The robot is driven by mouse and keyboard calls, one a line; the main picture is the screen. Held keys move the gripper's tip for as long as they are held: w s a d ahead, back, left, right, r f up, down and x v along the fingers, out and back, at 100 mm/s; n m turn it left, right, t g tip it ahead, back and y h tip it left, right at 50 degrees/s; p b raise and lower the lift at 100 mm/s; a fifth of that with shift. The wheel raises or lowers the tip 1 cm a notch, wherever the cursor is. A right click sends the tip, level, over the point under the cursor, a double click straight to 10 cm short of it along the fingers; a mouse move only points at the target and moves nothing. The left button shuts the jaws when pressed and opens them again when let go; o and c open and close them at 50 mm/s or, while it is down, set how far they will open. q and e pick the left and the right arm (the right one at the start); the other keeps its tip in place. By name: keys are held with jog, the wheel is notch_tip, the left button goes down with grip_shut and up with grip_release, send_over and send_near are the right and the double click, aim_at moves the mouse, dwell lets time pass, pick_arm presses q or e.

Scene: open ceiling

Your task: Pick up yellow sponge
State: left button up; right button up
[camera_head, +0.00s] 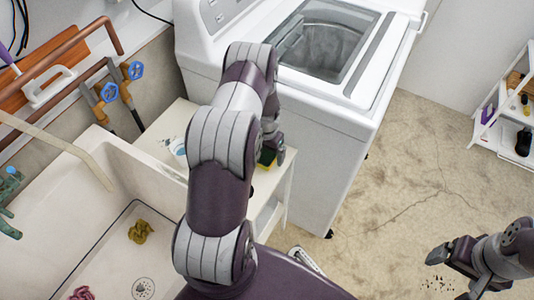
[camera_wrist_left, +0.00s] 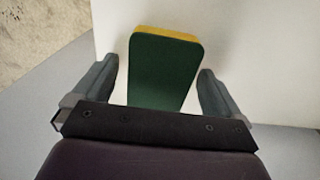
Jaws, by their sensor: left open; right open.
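The yellow sponge (camera_head: 266,158) has a dark green side and lies on the small white table (camera_head: 284,178) between the sink and the washer. In the left wrist view the sponge (camera_wrist_left: 163,65) shows its green face with a yellow edge at the far end. My left gripper (camera_head: 275,148) is at the sponge, partly hidden by my arm. In the left wrist view my left gripper (camera_wrist_left: 160,90) is open, with a finger on each side of the sponge and gaps between. My right gripper (camera_head: 440,258) is at the lower right, over the floor, away from the sponge.
A white washing machine (camera_head: 318,128) stands just behind and right of the table. A white sink (camera_head: 100,215) with crumpled cloths is at left. A white shelf (camera_head: 505,138) stands far right. The middle floor is clear.

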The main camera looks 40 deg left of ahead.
aim_at(270, 154)
pick_arm(q)
jog(key=c, duration=1.1)
jog(key=shift+r, duration=0.15)
jog(key=shift+r, duration=0.25)
jog(key=r, duration=0.2)
jog(key=d+r, duration=0.1)
jog(key=r, duration=0.1)
jog(key=shift+w+b, duration=0.1)
jog(key=shift+b, duration=0.3)
jog(key=w+d+r+b, duration=0.1)
jog(key=d+r, duration=0.5)
jog(key=d, duration=0.4)
jog(key=shift+w+d+r, duration=0.15)
jog(key=shift+w+d, duration=0.1)
jog(key=shift+w, duration=0.05)
